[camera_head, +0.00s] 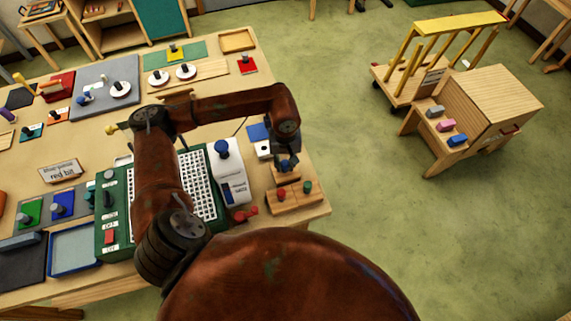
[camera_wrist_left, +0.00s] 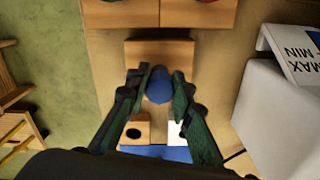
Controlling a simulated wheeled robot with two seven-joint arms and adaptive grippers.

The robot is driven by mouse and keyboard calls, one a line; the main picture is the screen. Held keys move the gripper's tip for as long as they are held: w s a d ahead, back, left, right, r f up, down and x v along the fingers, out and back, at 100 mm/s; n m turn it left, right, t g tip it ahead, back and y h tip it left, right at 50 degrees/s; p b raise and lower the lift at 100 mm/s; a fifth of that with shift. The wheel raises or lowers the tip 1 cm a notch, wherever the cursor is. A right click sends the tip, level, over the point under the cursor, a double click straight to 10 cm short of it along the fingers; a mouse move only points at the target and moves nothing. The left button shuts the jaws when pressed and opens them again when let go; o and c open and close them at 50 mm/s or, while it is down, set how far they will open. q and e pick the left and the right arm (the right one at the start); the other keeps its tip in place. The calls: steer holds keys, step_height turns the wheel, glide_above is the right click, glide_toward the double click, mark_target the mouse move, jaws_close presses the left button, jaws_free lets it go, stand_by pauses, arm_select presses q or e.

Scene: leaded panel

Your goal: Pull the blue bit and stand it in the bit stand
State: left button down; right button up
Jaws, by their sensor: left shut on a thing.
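My left gripper (camera_head: 287,163) is shut on the blue bit (camera_wrist_left: 158,86), whose round blue top shows between the two fingers (camera_wrist_left: 159,88) in the left wrist view. In the head view, the gripper is at the table's right end, just behind the wooden bit stand (camera_head: 297,202). The stand carries a red bit (camera_head: 281,193) and a green bit (camera_head: 307,187). In the left wrist view, a wooden block (camera_wrist_left: 160,52) lies just beyond the blue bit. The lower end of the blue bit is hidden, so I cannot tell whether it touches anything. My right gripper is not in view.
A white container with a blue knob (camera_head: 229,180) stands left of the stand. A small block with a dark hole (camera_wrist_left: 134,131) and a blue patch (camera_wrist_left: 170,153) are near the gripper. My left arm hides part of the green gridded unit (camera_head: 200,190).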

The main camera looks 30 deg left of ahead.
mark_target(285, 163)
arm_select(q)
steer(key=c, duration=1.6)
jaws_free()
step_height(285, 163, up, 12)
